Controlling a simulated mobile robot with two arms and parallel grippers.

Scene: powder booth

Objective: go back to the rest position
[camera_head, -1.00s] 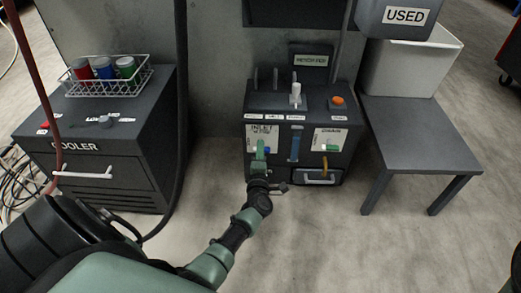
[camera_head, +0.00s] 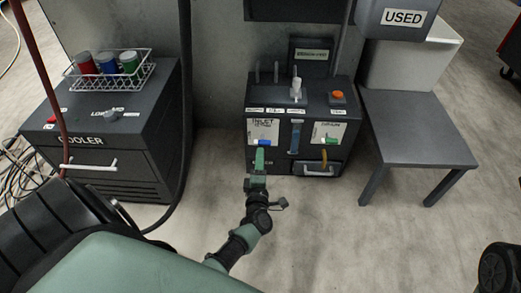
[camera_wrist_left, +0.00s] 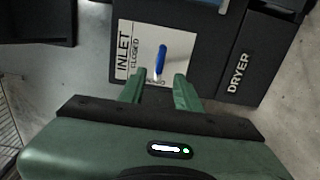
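My left gripper (camera_head: 259,158) is just in front of the dryer's inlet panel in the head view. In the left wrist view its two green fingers (camera_wrist_left: 159,88) are apart with nothing held between them. The blue inlet handle (camera_wrist_left: 161,59) lies beyond the fingertips, apart from them, on the white plate marked INLET and CLOSED (camera_wrist_left: 139,45). The blue handle also shows in the head view (camera_head: 264,142), just above the gripper. My right gripper is not in view; a dark part, probably of my right arm, shows at the lower right edge.
The dark dryer (camera_head: 262,94) stands ahead, with a green drain handle (camera_head: 331,141) and an orange button (camera_head: 338,95). A cooler (camera_head: 128,160) with a wire basket (camera_head: 107,86) is left. A grey table (camera_head: 418,140) stands right. The floor between is clear.

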